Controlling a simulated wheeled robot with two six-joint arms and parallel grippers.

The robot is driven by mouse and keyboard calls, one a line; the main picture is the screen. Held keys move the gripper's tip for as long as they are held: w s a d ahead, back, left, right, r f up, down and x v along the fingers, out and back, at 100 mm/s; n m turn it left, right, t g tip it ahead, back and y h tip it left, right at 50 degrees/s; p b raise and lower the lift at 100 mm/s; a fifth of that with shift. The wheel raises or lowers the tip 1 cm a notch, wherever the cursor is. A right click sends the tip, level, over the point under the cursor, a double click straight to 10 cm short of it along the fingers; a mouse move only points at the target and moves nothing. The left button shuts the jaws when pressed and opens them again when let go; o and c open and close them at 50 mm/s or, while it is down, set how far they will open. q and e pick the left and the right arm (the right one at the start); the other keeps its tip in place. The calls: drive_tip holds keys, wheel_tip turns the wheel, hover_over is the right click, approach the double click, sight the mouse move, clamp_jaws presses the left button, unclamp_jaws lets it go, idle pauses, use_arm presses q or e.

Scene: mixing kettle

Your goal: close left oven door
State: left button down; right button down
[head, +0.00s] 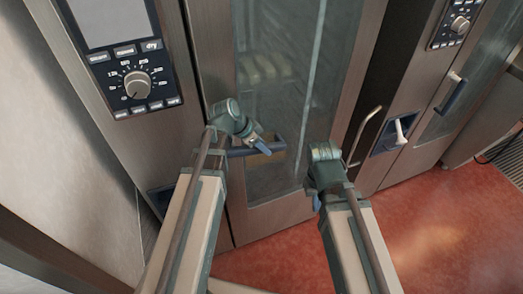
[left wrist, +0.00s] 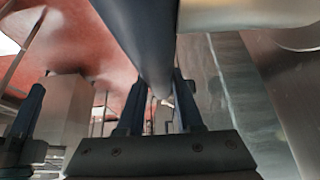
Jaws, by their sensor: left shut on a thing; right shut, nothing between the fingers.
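The left oven door (head: 290,205) is a steel-framed glass door in the middle of the head view, beside the control panel. It looks shut or nearly so; I cannot tell whether a gap is left at its edge. Its dark blue bar handle (head: 236,152) is partly hidden by my left gripper (head: 262,147). In the left wrist view the bar (left wrist: 140,45) runs between the two fingers of the left gripper (left wrist: 160,100), which is shut on it. My right gripper (head: 317,202) is low in front of the door's right part, shut and empty, its fingers mostly hidden.
The control panel (head: 125,55) with a round knob stands left of the door. A curved metal handle (head: 362,138) is to the right. A second oven with its own blue handle (head: 451,93) stands further right. The red floor (head: 430,215) is clear in front.

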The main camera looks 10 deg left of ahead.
use_arm(q)
drive_tip(key=shift+w+r+t+h, duration=0.1)
drive_tip(key=shift+r+t+h, duration=0.5)
drive_tip(key=shift+r+h, duration=0.3)
drive_tip(key=shift+r, duration=0.2)
drive_tip(key=shift+w+a, duration=0.3)
drive_tip(key=shift+w, duration=0.1)
drive_tip(key=c, duration=0.6)
unclamp_jaws()
drive_tip(key=shift+o, duration=0.2)
drive_tip(key=shift+s, duration=0.1)
